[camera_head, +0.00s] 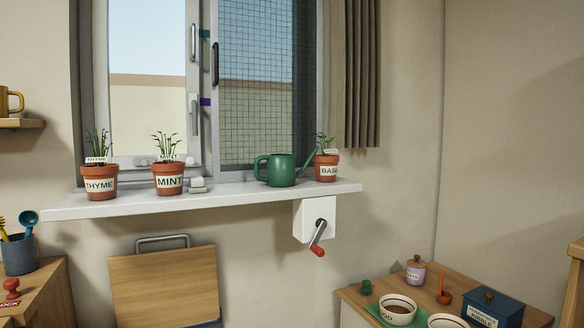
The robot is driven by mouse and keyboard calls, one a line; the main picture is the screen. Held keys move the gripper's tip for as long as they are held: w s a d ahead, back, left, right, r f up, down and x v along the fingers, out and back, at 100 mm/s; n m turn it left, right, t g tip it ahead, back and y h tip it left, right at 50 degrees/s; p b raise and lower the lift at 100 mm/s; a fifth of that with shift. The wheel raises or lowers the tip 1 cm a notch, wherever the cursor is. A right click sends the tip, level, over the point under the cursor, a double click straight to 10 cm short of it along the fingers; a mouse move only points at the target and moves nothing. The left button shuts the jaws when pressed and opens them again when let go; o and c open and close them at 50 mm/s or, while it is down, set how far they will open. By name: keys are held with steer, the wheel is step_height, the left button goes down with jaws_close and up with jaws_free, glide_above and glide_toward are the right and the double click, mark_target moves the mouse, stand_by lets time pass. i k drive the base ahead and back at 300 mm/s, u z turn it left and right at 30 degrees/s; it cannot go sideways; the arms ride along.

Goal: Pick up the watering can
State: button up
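A green watering can (282,171) stands upright on the white window sill (230,200), towards its right end. Its handle is on the left side and its spout points up to the right, close to the basil pot (327,166). I cannot tell whether the spout touches the pot or its plant. My gripper is not in view.
The thyme pot (100,181) and mint pot (169,178) stand left on the sill. A white box with a red-handled crank (318,236) hangs below it. A folded wooden board (165,286) leans below. A table with bowls (398,308) and jars is at lower right.

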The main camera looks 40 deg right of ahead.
mark_target(281, 168)
steer(key=z, duration=0.85)
steer(key=i, duration=0.9)
steer(key=z, duration=1.1)
steer(key=i, duration=0.2)
steer(key=z, duration=0.25)
